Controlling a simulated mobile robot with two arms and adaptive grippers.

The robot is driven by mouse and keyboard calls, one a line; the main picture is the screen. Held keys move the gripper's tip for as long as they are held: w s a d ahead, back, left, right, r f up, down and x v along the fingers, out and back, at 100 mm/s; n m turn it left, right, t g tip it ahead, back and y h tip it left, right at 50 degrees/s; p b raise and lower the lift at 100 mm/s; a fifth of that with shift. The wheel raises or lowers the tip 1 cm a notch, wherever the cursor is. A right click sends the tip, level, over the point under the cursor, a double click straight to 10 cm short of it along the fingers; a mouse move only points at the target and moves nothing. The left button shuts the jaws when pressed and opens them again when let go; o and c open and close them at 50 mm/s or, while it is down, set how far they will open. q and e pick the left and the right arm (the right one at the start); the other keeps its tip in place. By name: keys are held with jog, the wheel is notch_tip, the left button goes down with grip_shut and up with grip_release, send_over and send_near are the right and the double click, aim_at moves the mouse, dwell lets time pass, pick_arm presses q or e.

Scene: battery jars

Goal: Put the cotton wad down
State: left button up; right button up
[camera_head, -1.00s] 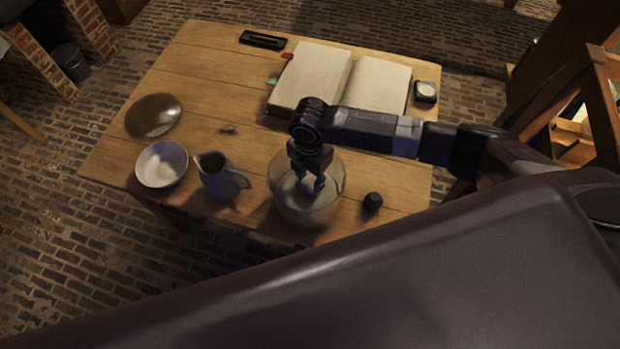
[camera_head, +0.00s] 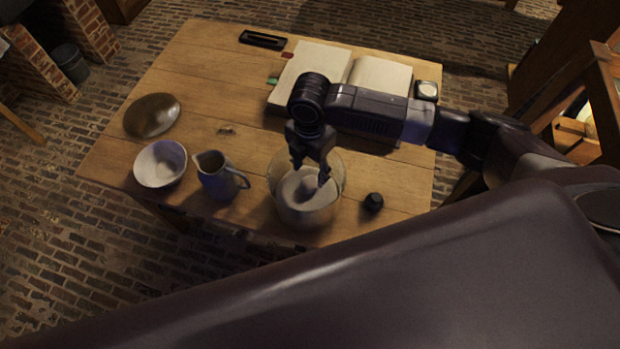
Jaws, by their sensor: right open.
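A glass jar (camera_head: 273,185) stands near the front edge of the wooden table. My right gripper (camera_head: 311,175) points down at the jar's mouth with its fingers apart. A pale lump that looks like the cotton wad (camera_head: 309,187) lies inside the jar, just below and between the fingertips. Pale material (camera_head: 305,210) fills the jar's lower part, and the wad is hard to tell apart from it. I cannot tell whether a finger still touches the wad. My left gripper is not in view.
A white bowl (camera_head: 160,165) and a grey-blue jug (camera_head: 216,178) stand left of the jar. A small black knob-like object (camera_head: 373,202) is close on its right. An open book (camera_head: 318,70), a brown oval dish (camera_head: 152,115) and a black tray (camera_head: 263,40) lie farther back.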

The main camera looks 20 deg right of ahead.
aim_at(310, 180)
notch_tip(310, 180, up, 7)
jog(key=b, duration=0.1)
jog(key=shift+f, duration=0.2)
dwell(0.5)
